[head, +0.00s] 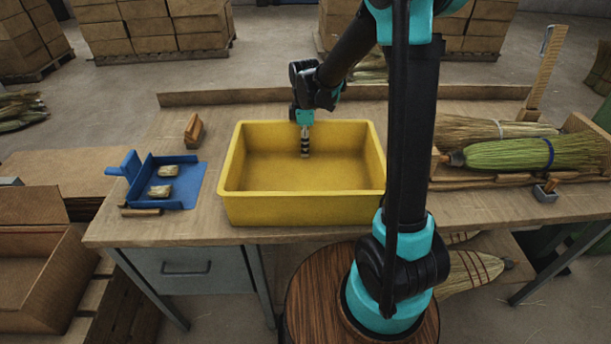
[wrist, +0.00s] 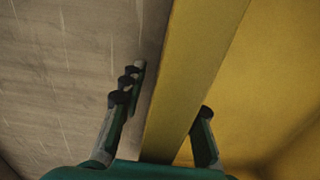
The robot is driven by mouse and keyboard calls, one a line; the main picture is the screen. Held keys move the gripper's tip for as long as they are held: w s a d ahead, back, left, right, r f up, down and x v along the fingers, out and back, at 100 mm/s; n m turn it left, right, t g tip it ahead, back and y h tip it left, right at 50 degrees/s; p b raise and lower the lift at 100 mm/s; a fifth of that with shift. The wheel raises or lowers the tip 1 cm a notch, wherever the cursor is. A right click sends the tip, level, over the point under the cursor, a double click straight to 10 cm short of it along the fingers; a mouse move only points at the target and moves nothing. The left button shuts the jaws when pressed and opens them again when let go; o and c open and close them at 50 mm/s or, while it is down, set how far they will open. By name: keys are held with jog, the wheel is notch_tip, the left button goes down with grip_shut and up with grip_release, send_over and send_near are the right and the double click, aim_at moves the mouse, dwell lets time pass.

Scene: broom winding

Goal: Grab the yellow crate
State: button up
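The yellow crate (head: 302,208) is an open, empty box on the workbench, near its front edge. In the wrist view its wall and rim (wrist: 192,75) run between the two fingers of my gripper (wrist: 170,92). One finger is outside the wall above the bench, the other on the crate's inner side. The fingers stand apart, with a visible gap on the outer side. In the head view my gripper (head: 305,140) is at the middle of the crate's far wall, pointing down, with one finger showing inside. The outer finger is hidden there.
On the workbench (head: 215,228), a blue dustpan (head: 185,195) with small straw bundles and a wooden block (head: 194,131) lie left of the crate. Brooms, including a green one (head: 520,153), lie to the right. A low ledge (head: 230,97) runs along the back.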

grip_shut()
dwell(0.5)
